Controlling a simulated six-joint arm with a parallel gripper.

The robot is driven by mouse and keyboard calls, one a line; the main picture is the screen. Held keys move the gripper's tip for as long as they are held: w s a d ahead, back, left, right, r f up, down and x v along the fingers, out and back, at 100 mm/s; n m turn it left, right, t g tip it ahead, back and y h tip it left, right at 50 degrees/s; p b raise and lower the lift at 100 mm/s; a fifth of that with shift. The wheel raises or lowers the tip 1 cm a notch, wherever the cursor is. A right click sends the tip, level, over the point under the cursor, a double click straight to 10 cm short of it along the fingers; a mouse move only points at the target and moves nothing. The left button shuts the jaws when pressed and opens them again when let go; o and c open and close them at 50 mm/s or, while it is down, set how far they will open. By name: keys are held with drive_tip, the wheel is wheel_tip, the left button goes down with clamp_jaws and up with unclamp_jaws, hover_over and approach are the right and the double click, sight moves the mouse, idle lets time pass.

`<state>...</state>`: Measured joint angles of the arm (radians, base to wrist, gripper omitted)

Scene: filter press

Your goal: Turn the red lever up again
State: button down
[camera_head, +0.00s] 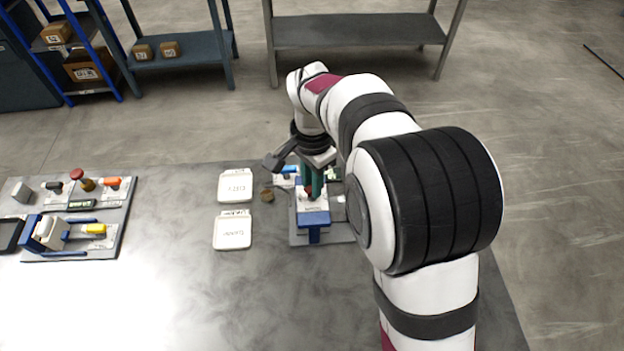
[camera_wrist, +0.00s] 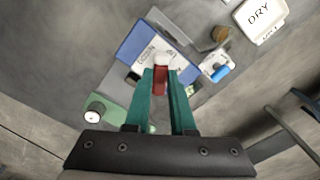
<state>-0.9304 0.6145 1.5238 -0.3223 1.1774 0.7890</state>
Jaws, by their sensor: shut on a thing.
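The red lever (camera_wrist: 160,79) shows between the green fingers of my gripper (camera_wrist: 162,76) in the wrist view, and the fingers are shut on it. A small red part of the lever also shows beside the fingers in the head view (camera_head: 308,190). My gripper (camera_head: 313,184) points down over the press (camera_head: 313,220), which has a white top and a blue front. The fingers hide much of the lever, and I cannot tell how far up it is turned.
Two white trays stand left of the press: one marked DRY (camera_head: 235,186), one nearer (camera_head: 232,232). A small brown piece (camera_head: 267,195) lies between the trays and the press. A panel with red, orange and yellow parts (camera_head: 70,205) is far left. The table's front middle is clear.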

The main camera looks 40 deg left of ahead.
drive_tip(key=m, duration=0.7)
idle(0.6)
drive_tip(key=c, duration=0.8)
unclamp_jaws()
drive_tip(key=shift+o, duration=0.2)
wheel_tip(320, 180, up, 16)
drive_tip(key=shift+f, duration=0.15)
